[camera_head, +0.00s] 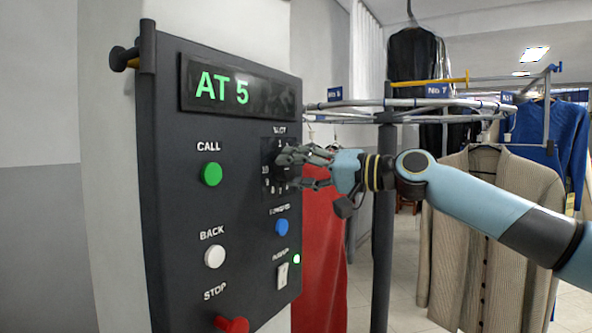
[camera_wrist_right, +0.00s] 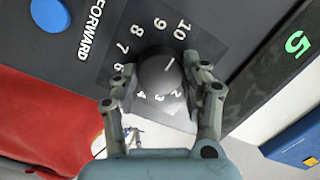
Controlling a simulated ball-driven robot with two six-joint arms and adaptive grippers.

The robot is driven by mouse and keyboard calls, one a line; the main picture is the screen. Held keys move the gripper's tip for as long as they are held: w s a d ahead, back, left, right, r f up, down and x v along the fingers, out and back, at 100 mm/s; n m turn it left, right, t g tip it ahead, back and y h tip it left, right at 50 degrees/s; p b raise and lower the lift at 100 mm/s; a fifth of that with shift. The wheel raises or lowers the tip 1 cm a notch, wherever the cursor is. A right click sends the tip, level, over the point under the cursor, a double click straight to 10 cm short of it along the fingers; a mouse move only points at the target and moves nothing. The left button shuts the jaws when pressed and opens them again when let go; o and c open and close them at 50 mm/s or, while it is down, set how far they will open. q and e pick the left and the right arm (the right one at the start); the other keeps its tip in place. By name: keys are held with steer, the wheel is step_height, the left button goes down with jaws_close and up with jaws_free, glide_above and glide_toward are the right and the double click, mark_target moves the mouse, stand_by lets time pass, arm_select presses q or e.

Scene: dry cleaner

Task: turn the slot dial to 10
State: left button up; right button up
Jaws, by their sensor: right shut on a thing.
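The slot dial (camera_wrist_right: 157,78) is a dark round knob on a numbered plate, seen close up in the right wrist view. Its white pointer line slants up and right, roughly towards the 10. My right gripper (camera_wrist_right: 161,84) is shut on the dial, one finger on each side. In the head view the right gripper (camera_head: 284,168) reaches the panel from the right and hides most of the dial. The black control panel (camera_head: 165,200) has a display (camera_head: 235,88) reading "AT 5" in green. My left gripper is not in view.
Below the display are a green CALL button (camera_head: 212,174), a white BACK button (camera_head: 214,256), a red STOP button (camera_head: 232,325), a blue FORWARD button (camera_head: 282,227) and a white switch (camera_head: 282,275). A red garment (camera_head: 325,240) hangs just behind my gripper. A beige cardigan (camera_head: 490,240) hangs at right.

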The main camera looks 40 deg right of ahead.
mark_target(281, 117)
steer(key=shift+f, duration=0.2)
steer(key=o, duration=1.2)
steer(key=shift+c, duration=0.2)
steer(key=shift+r, duration=0.1)
steer(key=shift+r, duration=0.1)
step_height(281, 117, up, 9)
steer(key=shift+s+a+r, duration=0.1)
steer(key=shift+r, duration=0.3)
